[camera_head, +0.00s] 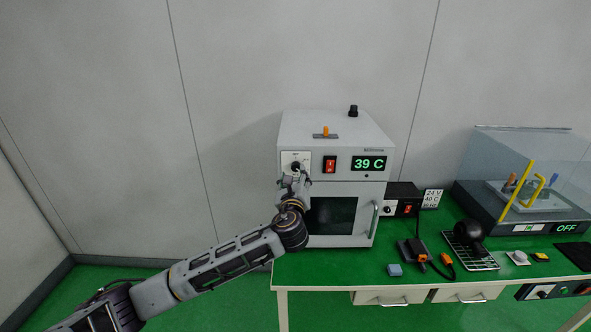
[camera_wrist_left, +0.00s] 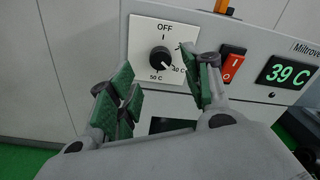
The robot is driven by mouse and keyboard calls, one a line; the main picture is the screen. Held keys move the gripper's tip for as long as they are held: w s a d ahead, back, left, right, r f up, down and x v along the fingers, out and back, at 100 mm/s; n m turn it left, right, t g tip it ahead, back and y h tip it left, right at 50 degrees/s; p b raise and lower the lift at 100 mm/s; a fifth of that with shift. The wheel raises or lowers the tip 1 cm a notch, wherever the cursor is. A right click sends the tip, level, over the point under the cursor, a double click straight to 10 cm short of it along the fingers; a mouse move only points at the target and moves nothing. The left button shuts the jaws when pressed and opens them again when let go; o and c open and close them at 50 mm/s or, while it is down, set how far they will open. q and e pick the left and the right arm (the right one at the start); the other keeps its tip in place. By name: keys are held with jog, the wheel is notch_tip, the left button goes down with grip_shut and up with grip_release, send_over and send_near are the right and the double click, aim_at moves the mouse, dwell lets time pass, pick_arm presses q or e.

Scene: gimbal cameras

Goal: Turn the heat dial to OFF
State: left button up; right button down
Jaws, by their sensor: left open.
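The heat dial (camera_wrist_left: 160,58) is a black round knob on a white plate on the oven's front, marked OFF at the top, 40 C at lower right and 50 C at the bottom. Its light pointer mark appears to face lower right, towards 40 C. The dial also shows in the head view (camera_head: 295,166), partly behind my gripper. My left gripper (camera_head: 296,178) is open in front of the dial plate. In the left wrist view its green-padded fingers (camera_wrist_left: 157,72) stand on either side of the dial, apart from it. My right gripper is out of view.
The grey oven (camera_head: 345,205) stands on a green table (camera_head: 330,270). A red switch (camera_head: 329,164) and a display (camera_head: 368,163) reading 39 C are right of the dial. A door handle (camera_head: 374,221) projects below. Tools and a clear-covered case (camera_head: 520,170) lie to the right.

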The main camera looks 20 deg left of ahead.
aim_at(296, 169)
pick_arm(q)
jog(key=x, duration=0.2)
jog(key=shift+w, duration=0.35)
jog(key=shift+p+x, duration=0.5)
jog(key=shift+x, duration=0.7)
jog(key=c, duration=1)
jog(key=shift+c, duration=0.2)
